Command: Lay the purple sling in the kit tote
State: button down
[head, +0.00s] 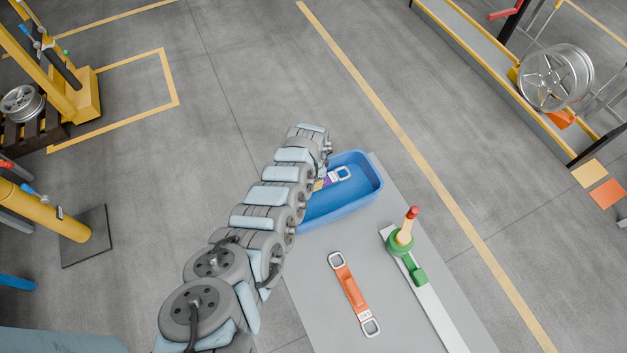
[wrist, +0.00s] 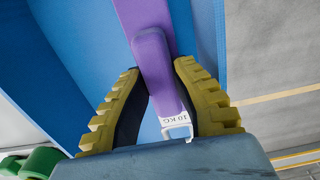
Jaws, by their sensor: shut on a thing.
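The purple sling (wrist: 155,70) runs between the two yellow-padded fingers of my gripper (wrist: 158,72) in the wrist view, and the gripper is shut on it. A white "10 KG" label (wrist: 174,118) shows near its lower end. In the head view, a piece of the purple sling (head: 330,178) with a metal end loop (head: 343,172) shows over the blue kit tote (head: 346,207). My arm hides its other end and most of the gripper. The tote's blue inside (wrist: 85,50) lies behind the sling in the wrist view. I cannot tell whether the sling touches the tote floor.
The tote stands at the far end of a grey table (head: 310,265). An orange sling (head: 351,293) lies flat nearer. A green clamp-like device (head: 400,243) with a red-tipped handle stands on a pale rail (head: 437,318) at right. A wheel (head: 553,78) sits on a conveyor at upper right.

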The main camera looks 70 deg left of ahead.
jog(key=c, duration=0.9)
grip_release()
jog(key=shift+r, duration=0.1)
jog(key=shift+r, duration=5.95)
